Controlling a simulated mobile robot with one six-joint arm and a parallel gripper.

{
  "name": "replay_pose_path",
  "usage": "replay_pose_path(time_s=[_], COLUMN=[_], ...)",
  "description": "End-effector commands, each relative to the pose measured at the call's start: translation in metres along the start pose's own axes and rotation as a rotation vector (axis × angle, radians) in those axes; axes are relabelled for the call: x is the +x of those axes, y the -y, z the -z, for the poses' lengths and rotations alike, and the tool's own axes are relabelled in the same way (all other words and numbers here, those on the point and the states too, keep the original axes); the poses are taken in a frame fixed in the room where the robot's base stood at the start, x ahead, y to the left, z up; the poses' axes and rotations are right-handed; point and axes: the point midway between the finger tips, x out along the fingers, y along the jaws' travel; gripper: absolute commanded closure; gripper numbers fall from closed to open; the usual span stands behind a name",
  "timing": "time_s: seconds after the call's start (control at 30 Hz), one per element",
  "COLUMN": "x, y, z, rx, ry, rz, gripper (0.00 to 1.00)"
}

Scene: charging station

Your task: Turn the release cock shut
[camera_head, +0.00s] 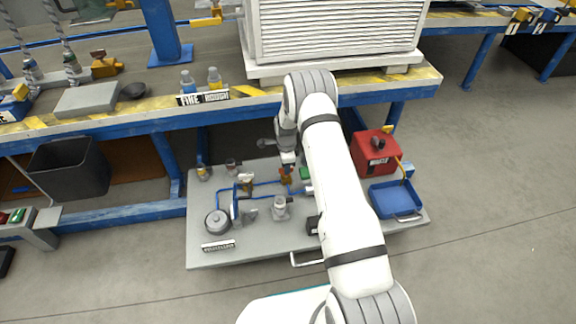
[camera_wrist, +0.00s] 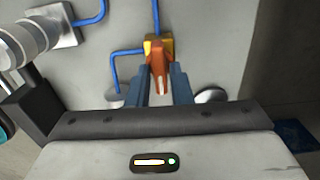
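The release cock (camera_wrist: 158,52) shows in the wrist view with an orange handle and a yellow body, on a grey plate with blue pipes. In the head view a small orange-red part (camera_head: 284,176) shows just below my gripper (camera_head: 287,162), partly hidden by it. My gripper's two blue-grey fingers (camera_wrist: 163,82) point at the cock, one on each side of the orange handle. The handle fills most of the space between the fingertips. I cannot tell whether the fingers press on it. The lower end of the handle lies between the fingers.
The grey bench plate (camera_head: 205,256) carries blue pipes, a round gauge-like part (camera_head: 217,221) and several small fittings. A red box (camera_head: 375,152) and a blue tray (camera_head: 395,200) sit on its right. A blue-framed workbench (camera_head: 130,122) stands behind. Open floor lies at right.

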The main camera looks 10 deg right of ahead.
Motion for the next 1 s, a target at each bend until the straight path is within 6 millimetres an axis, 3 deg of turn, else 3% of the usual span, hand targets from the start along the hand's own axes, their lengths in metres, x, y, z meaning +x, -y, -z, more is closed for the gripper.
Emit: replay_pose_path(time_s=[0.17,0.47,0.8,1.0], x=[0.000,-0.005,-0.060,-0.077], y=[0.000,0.000,0.000,0.000], z=[-0.001,-0.001,-0.001,-0.001], rx=[-0.002,-0.003,-0.002,-0.002], ry=[0.000,0.000,0.000,0.000], rz=[0.000,0.001,0.001,0.000], gripper=[0.66,0.65,0.65,0.65])
